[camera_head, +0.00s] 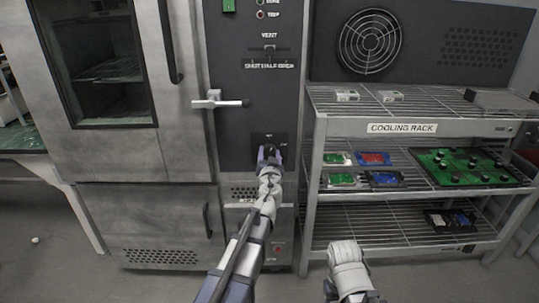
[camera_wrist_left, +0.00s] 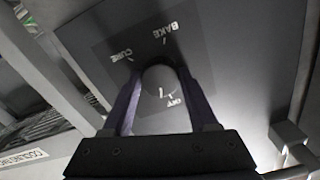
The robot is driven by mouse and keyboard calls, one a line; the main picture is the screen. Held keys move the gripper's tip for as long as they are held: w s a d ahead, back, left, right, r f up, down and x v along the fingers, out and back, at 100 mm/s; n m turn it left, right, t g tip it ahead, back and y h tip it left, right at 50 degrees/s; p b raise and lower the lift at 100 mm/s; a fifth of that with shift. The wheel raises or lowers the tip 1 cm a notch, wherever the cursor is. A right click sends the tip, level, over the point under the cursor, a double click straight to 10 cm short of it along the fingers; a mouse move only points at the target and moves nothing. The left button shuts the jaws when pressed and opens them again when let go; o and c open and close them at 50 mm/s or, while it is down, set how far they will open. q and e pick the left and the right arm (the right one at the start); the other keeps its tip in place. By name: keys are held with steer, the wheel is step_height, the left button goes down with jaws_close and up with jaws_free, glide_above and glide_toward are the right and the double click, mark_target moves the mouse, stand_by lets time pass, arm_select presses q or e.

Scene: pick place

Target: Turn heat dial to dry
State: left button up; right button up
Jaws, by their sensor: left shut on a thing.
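The heat dial (camera_wrist_left: 158,82) is a round dark knob on a dark panel (camera_wrist_left: 110,48) in the left wrist view. BAKE, CURE and OFF labels show around it; no DRY label is readable. A short white mark on the knob's face lies close to the OFF tick. My left gripper (camera_wrist_left: 160,78) has its two purple-grey fingers on either side of the knob, shut on it. In the head view my left gripper (camera_head: 269,155) is at the lower part of the control column and hides the dial. My right arm shows at the bottom, but its gripper is not in view.
An oven door with a protruding white latch handle (camera_head: 220,103) stands left of the column. A vent lever (camera_head: 269,50) is above. A cooling rack (camera_head: 420,127) with boards stands close on the right. The floor in front is mostly clear.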

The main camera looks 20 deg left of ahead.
arm_select(q)
steer(key=m, duration=0.5)
steer(key=shift+m, duration=2.5)
steer(key=o, duration=1.4)
steer(key=shift+s, duration=0.1)
steer(key=v, duration=0.7)
steer(key=shift+s+d, duration=0.15)
steer(key=shift+s, duration=0.2)
